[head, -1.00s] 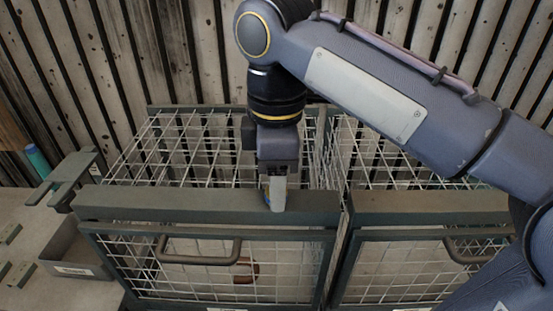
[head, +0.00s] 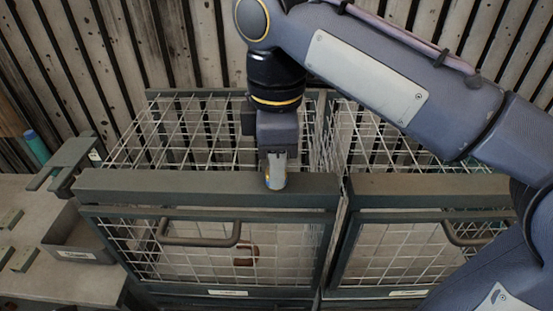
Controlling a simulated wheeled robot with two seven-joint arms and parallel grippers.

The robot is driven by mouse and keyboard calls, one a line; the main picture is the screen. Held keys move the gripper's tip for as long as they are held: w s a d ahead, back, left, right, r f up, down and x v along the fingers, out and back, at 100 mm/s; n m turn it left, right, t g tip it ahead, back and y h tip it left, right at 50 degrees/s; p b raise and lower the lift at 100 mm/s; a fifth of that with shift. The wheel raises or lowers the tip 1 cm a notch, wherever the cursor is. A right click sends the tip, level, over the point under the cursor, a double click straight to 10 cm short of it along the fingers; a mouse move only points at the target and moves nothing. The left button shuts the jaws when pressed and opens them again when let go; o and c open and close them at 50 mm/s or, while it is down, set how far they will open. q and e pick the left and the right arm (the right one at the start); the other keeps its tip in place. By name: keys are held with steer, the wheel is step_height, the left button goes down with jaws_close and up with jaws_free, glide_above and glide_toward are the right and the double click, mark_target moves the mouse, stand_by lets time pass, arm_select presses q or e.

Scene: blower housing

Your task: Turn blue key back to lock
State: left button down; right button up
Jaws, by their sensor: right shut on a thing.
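My right gripper (head: 275,182) points straight down at the top front rail (head: 150,188) of the left wire cage, near the rail's right part. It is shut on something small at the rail. The held thing is almost wholly hidden by the fingers, so I cannot make out a blue key or which way it is turned. The left cage's front door (head: 207,285) with its bent handle (head: 200,242) hangs below the rail and looks closed. My left gripper is not in view.
A second wire cage (head: 430,185) with a handle (head: 468,240) stands on the right. A brownish-red object (head: 246,254) shows inside the left cage. At the left, a grey tray (head: 80,247), a dark bracket (head: 70,165) and small blocks (head: 10,219) are on a pale worktop (head: 50,285).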

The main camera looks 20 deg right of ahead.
steer(key=shift+r+n+p, duration=0.15)
steer(key=shift+n+p, duration=0.25)
steer(key=shift+n, duration=0.2)
steer(key=shift+n+p, duration=0.4)
steer(key=shift+n, duration=1.4)
steer(key=shift+d+n+p, duration=0.1)
steer(key=shift+n+p, duration=0.75)
steer(key=shift+n, duration=0.25)
steer(key=shift+w+n+p, duration=0.1)
steer(key=shift+n+p, duration=0.2)
steer(key=shift+n, duration=1)
